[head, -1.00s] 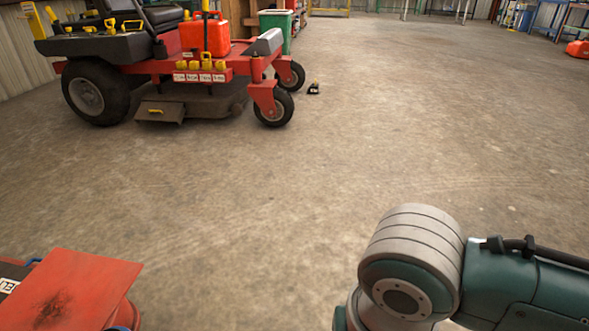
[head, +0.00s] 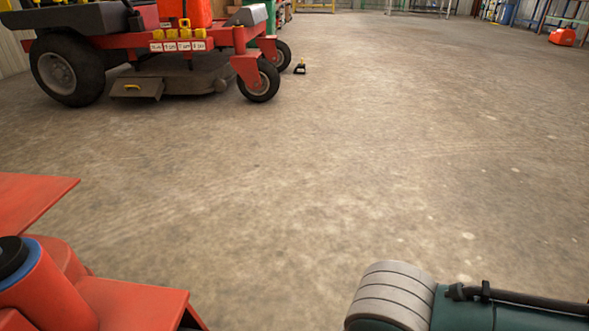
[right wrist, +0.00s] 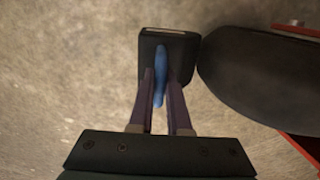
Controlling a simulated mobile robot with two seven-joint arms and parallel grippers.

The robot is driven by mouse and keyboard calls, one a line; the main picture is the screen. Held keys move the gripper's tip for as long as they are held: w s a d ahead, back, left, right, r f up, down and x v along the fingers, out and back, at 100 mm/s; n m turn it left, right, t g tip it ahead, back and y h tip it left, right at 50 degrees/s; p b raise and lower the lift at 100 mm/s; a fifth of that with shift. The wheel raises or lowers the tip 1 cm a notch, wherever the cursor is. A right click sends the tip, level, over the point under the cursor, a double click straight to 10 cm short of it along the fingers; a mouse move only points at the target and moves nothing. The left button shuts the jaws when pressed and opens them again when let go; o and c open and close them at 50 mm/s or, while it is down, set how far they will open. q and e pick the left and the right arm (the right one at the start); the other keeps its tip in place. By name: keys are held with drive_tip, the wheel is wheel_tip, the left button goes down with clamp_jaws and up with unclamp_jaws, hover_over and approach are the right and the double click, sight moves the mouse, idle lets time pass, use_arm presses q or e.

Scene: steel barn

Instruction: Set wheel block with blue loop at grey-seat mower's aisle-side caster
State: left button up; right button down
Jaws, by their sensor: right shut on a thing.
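In the right wrist view my right gripper (right wrist: 160,98) is shut on the blue loop (right wrist: 160,78) of a dark wheel block (right wrist: 148,50). The block is right beside a black rounded wheel (right wrist: 255,75) with red metal past it; I cannot tell whether they touch or whether the block rests on the floor. In the head view part of a red machine (head: 130,297) with a blue-ringed, black-capped post (head: 40,275) fills the lower left; no seat of it shows. My right gripper is out of the head view, and my left gripper is in neither view.
Another red mower (head: 150,45) stands at the upper left, its front caster (head: 260,82) towards the open floor. A small dark block with a yellowish top (head: 300,67) lies beside its casters. Open concrete floor (head: 350,150) fills the middle. A red object (head: 562,36) is far right.

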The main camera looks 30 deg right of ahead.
wheel_tip(320, 180, down, 10)
drive_tip(key=b, duration=0.7)
drive_tip(key=shift+r, duration=0.15)
wheel_tip(320, 180, down, 4)
drive_tip(key=b, duration=0.3)
drive_tip(key=shift+s+d+b, duration=0.1)
drive_tip(key=shift+d+b, duration=0.05)
drive_tip(key=shift+b, duration=0.15)
drive_tip(key=c, duration=1.2)
unclamp_jaws()
drive_tip(key=shift+a, duration=0.2)
drive_tip(key=o, duration=0.3)
drive_tip(key=shift+d, duration=0.1)
drive_tip(key=shift+o, duration=0.2)
